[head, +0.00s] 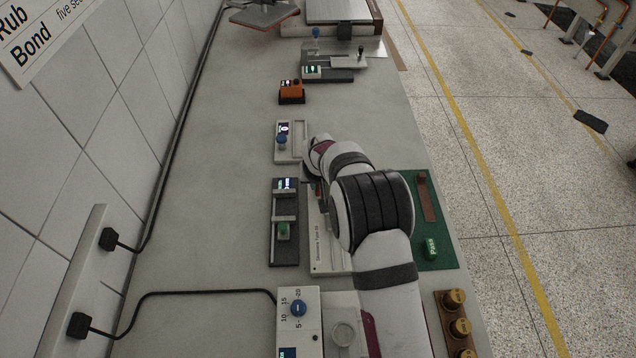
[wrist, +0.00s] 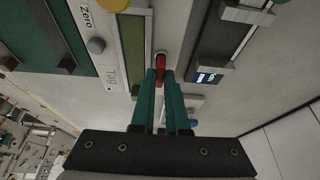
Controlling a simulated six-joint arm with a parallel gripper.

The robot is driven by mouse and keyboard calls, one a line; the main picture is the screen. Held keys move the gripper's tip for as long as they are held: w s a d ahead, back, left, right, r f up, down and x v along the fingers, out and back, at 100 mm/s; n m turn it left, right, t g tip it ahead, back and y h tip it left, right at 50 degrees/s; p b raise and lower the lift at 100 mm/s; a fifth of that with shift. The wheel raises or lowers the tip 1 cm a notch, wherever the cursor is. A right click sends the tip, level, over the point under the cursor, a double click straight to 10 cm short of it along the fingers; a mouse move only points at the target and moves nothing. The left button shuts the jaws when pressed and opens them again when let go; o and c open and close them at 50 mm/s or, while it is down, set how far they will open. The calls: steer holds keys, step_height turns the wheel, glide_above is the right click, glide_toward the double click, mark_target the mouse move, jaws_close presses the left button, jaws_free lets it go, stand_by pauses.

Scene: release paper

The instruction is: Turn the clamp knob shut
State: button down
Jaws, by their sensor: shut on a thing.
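The clamp knob appears to be the small red piece (wrist: 160,60) in the wrist view, standing at the edge of a pale panel. My gripper (wrist: 161,74), with two long green fingers, is shut on it at the fingertips. In the head view a small bit of red (head: 318,190) shows beside my arm, above a white printed plate (head: 319,255). How far the knob is turned cannot be told.
A dark device with a lit display and green knob (head: 283,232) stands just left of the plate. A white device with a blue knob (head: 282,140) is beyond it. A green mat (head: 440,215) lies right of my arm. The bench's left side is mostly clear, with black cables.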

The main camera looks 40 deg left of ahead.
steer(key=shift+m, duration=0.3)
steer(key=m+h, duration=0.1)
steer(key=m, duration=0.1)
steer(key=shift+s+a+m+t, duration=0.1)
steer(key=shift+a+m+t, duration=0.05)
steer(key=shift+m+t, duration=0.2)
steer(key=m, duration=0.2)
steer(key=m+h, duration=0.1)
steer(key=shift+a+m+t+h, duration=0.1)
steer(key=shift+m+t+h, duration=0.15)
steer(key=shift+m+h, duration=0.1)
steer(key=m+h, duration=0.1)
steer(key=m, duration=0.2)
steer(key=m+h, duration=0.1)
steer(key=m, duration=0.2)
steer(key=shift+a, duration=0.1)
steer(key=shift+m, duration=0.3)
steer(key=c, duration=0.9)
jaws_free()
